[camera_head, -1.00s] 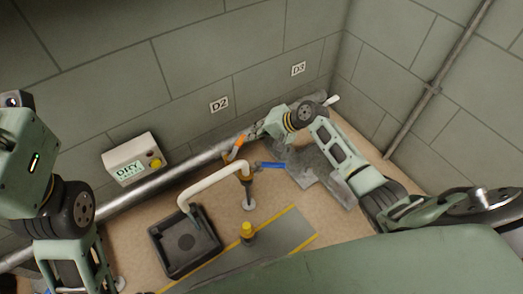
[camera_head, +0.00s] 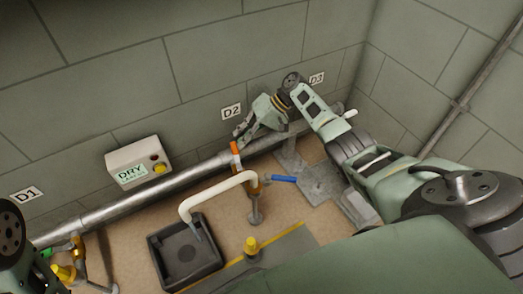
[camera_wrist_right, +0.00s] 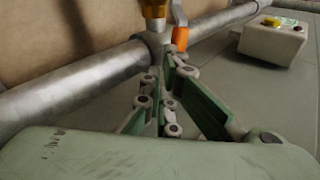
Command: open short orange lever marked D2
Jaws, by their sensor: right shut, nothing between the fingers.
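The short orange lever (camera_head: 235,155) is on the big wall pipe below the D2 sign (camera_head: 231,112). It points across the pipe in the head view. In the right wrist view, the orange lever end (camera_wrist_right: 180,38) and its grey shank are just beyond my fingertips, beside a brass valve body (camera_wrist_right: 154,10). My right gripper (camera_head: 240,131) is shut and empty, just above the lever; it also shows in the right wrist view (camera_wrist_right: 166,70). Whether it touches the lever cannot be told. My left gripper is out of view; only part of that arm shows.
The grey pipe (camera_head: 120,204) runs along the wall. A display box (camera_head: 138,163) and signs D1 (camera_head: 26,195) and D3 (camera_head: 317,79) are on the wall.

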